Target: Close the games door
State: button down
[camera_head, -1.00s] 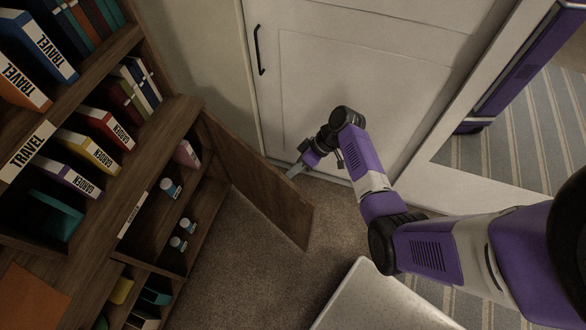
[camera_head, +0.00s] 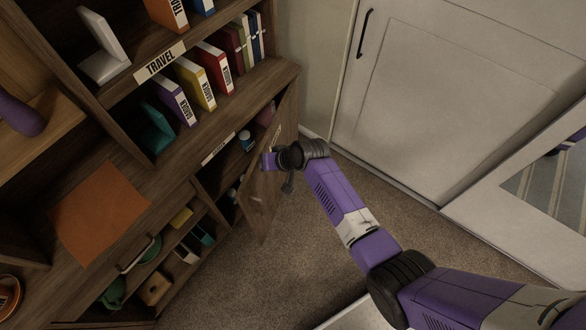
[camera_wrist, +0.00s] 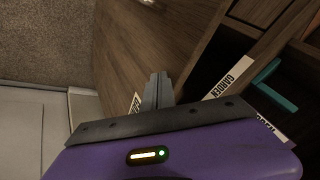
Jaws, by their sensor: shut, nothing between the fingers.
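The games door (camera_head: 258,205) is a brown wooden panel hinged at the right end of the low shelf unit. It stands partly open, at an angle to the shelf front. My gripper (camera_head: 268,160) is shut and empty, at the door's outer face, overlapping its upper part. In the wrist view the shut fingertips (camera_wrist: 158,85) lie against or very near a wooden panel (camera_wrist: 140,45), which looks like the door; contact is not certain. A small white label (camera_wrist: 135,103) shows beside the fingers. My gripper and wrist hide part of the door.
The compartment behind the door holds small white-capped jars (camera_head: 246,140). Garden books (camera_head: 208,88) stand on the shelf above. A white cupboard door (camera_head: 420,90) is at the back right. Carpet (camera_head: 310,240) is free in front of the door; a pale surface edge (camera_head: 355,315) is at the bottom.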

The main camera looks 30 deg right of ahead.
jog(key=w+a+b, duration=0.3)
jog(key=w+a, duration=0.2)
jog(key=w, duration=0.2)
jog(key=shift+w+a, duration=0.15)
jog(key=shift+a, duration=0.2)
